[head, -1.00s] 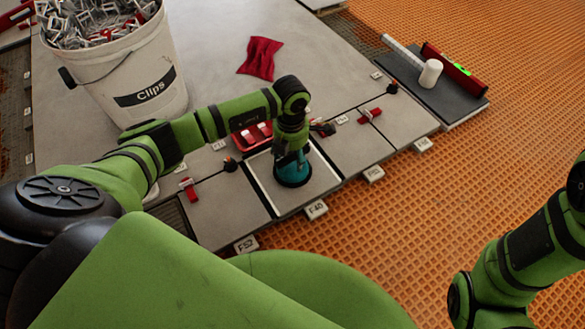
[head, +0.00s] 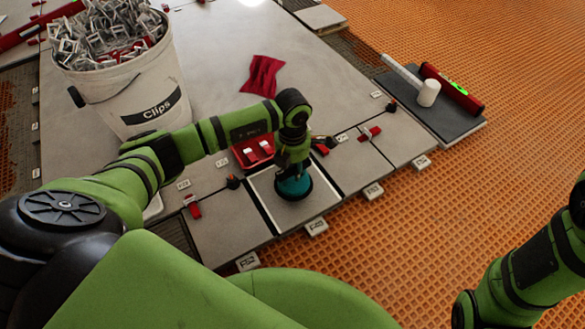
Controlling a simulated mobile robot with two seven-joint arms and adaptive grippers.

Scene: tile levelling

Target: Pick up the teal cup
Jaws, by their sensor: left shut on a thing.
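The teal cup (head: 294,188) is a low round teal piece with a dark rim at its base. It is on or just above the light grey tile at the front edge of the tiled area; I cannot tell whether it touches the tile. My left gripper (head: 293,172) points down from above and is shut on the cup's upper part, hiding much of it. My right arm shows at the right edge, but its gripper is out of view.
A white bucket of clips (head: 150,88) stands at the upper left. A red tray (head: 252,152) lies just behind the cup. A red cloth (head: 263,75), a white-headed mallet (head: 428,93) and a red level (head: 452,88) lie farther back. Small red-and-black pieces sit along the tile joints.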

